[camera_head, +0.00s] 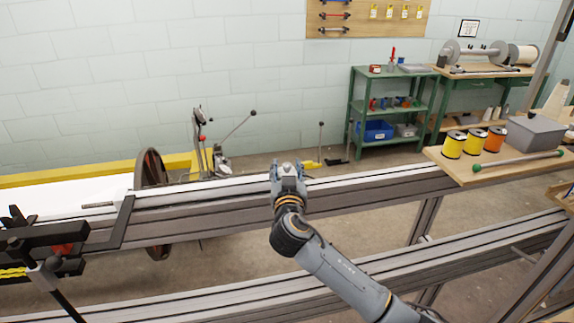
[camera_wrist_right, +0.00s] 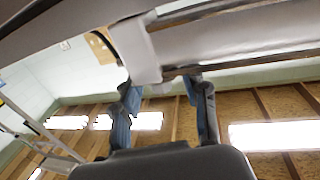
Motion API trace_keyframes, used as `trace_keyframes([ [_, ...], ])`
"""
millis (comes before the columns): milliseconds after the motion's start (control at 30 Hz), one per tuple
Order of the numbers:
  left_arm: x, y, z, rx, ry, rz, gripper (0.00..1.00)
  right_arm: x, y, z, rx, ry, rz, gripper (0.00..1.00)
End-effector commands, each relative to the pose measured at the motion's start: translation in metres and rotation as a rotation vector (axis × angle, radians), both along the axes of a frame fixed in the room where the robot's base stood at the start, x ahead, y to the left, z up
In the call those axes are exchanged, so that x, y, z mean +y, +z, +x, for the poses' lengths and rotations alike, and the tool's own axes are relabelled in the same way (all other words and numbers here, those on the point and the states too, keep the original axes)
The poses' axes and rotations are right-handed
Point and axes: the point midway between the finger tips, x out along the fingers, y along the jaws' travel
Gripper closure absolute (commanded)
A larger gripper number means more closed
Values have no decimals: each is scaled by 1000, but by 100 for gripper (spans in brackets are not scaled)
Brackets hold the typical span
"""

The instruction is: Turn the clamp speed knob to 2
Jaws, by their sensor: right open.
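My right gripper (camera_head: 289,170) is at the metal rail (camera_head: 360,184) in the middle of the head view, with its fingers pointing away from me. In the right wrist view its two fingers (camera_wrist_right: 163,100) are spread apart, with no object held between them. A light grey block (camera_wrist_right: 136,50) on the beam shows just beyond the fingers in that view; I cannot tell if they touch it. I cannot make out a clamp speed knob or any numbers in either view. My left gripper is not in view.
A black mechanism with a red part (camera_head: 62,250) is at the left. A brown wheel (camera_head: 150,180) stands by the rail. Upright levers (camera_head: 205,150) stand behind it. A wooden board (camera_head: 500,165) with yellow and orange spools is right. A green shelf (camera_head: 390,110) is at the back.

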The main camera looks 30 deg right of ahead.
Motion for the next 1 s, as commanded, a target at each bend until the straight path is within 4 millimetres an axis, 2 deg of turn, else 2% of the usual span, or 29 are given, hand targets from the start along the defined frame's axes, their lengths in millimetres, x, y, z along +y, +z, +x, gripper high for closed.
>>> trace_keyframes([
  [367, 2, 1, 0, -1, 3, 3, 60, -2, 0, 4, 0, 1, 1, 58],
  [567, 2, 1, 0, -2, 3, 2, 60, -2, 0, 4, 0, 1, 1, 99],
  [1000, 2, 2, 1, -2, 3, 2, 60, -3, 0, 4, 0, 54, 0, 100],
])
